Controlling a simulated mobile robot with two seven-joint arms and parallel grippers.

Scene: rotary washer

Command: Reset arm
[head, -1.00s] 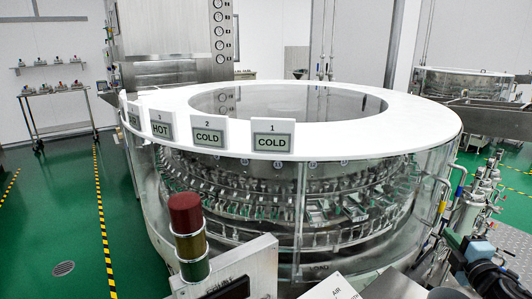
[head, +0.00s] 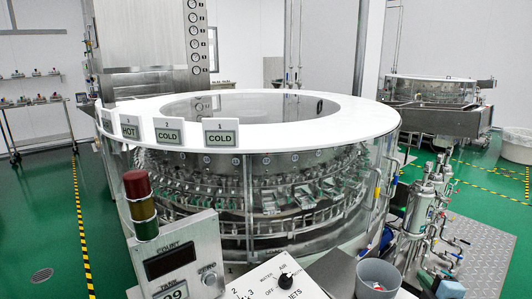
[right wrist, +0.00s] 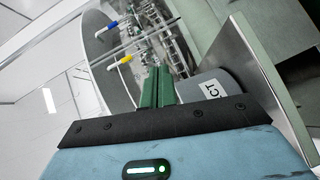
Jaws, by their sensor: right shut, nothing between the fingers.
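The rotary washer (head: 250,190) is a large round machine with a clear wall and a white top ring. In the right wrist view, my right gripper (right wrist: 157,85) has its two dark green fingers together with nothing between them. Only a small part of what looks like my right gripper (head: 447,288) shows at the bottom right edge of the head view. It is apart from the washer. My left gripper is not in view.
A control panel (head: 165,262) with a red-topped stack light (head: 138,190) stands in front of the washer. Beside it are a dial panel (head: 270,283) and a grey bin (head: 378,274). Metal pumps and pipes (head: 425,215) stand at right. Green floor is open at left.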

